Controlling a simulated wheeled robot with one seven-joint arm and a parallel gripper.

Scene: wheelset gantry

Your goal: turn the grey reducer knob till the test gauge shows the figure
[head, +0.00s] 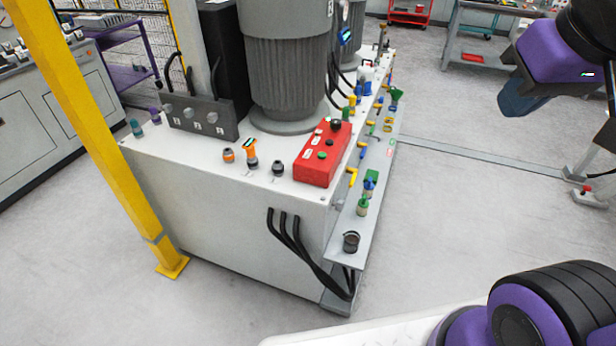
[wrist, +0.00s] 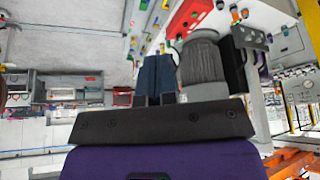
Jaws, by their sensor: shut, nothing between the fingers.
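My gripper (head: 522,104) is at the upper right of the head view, over open floor and well apart from the white cabinet (head: 240,235). Its blue fingers (wrist: 154,75) are shut and empty in the wrist view. A small dark grey knob (head: 278,169) stands on the cabinet top left of the red box. A dark block (head: 203,117) with several grey knobs sits behind it. I cannot tell which is the reducer knob. No test gauge can be clearly made out and no figure can be read.
A large grey motor (head: 287,70) stands on the cabinet, with the red box (head: 322,152) in front. A grey side rail (head: 368,215) carries coloured valves. A yellow post (head: 100,130) rises at left. The floor right of the cabinet is mostly clear.

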